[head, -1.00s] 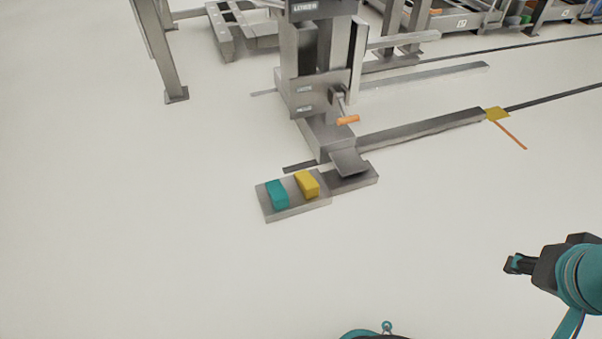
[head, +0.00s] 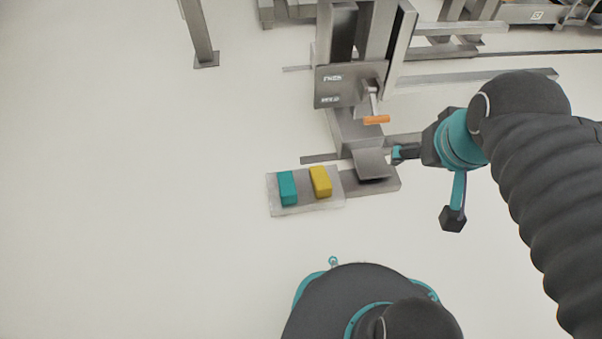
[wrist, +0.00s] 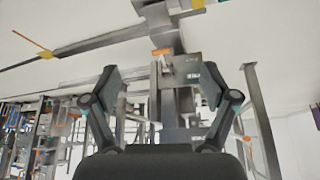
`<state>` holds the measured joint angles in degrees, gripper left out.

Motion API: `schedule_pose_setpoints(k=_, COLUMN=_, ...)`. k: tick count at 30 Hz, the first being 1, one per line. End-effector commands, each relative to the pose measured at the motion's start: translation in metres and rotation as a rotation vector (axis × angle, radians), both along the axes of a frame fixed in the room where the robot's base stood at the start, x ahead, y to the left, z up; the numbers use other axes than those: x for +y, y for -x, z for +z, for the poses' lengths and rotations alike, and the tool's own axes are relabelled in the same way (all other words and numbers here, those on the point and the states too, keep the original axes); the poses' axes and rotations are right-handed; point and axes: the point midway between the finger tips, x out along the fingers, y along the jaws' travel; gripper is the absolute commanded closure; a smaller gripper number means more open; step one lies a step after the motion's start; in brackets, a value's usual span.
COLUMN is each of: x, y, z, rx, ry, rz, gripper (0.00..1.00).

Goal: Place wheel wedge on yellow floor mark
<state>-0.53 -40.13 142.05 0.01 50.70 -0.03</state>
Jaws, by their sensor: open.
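I cannot tell which one is called the wheel wedge. My gripper (head: 398,153) is right of the blocks, beside the grey tilted pedal, and touches neither block. In the wrist view its fingers (wrist: 160,78) are spread apart with nothing between them.
A grey lifting machine (head: 343,87) with an orange-handled crank (head: 376,120) stands behind the plate. The tilted pedal (head: 370,164) is right of the blocks. A metal post (head: 205,59) stands at the back left. The floor on the left is clear.

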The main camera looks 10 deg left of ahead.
Motion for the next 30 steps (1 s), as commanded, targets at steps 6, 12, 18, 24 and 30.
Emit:
schedule_pose_setpoints(k=6, x=0.012, y=-0.055, z=0.003, rx=0.067, ry=0.002, rz=0.034, gripper=0.12)
schedule_pose_setpoints(k=12, x=0.031, y=-0.112, z=-0.012, rx=0.128, ry=0.008, rz=0.083, gripper=0.12)
schedule_pose_setpoints(k=18, x=0.052, y=-0.166, z=-0.041, rx=0.188, ry=0.015, rz=0.124, gripper=0.12)
schedule_pose_setpoints(k=24, x=0.075, y=-0.212, z=-0.086, rx=0.248, ry=0.025, rz=0.162, gripper=0.12)
schedule_pose_setpoints(k=30, x=0.099, y=-0.247, z=-0.144, rx=0.308, ry=0.037, rz=0.2, gripper=0.12)
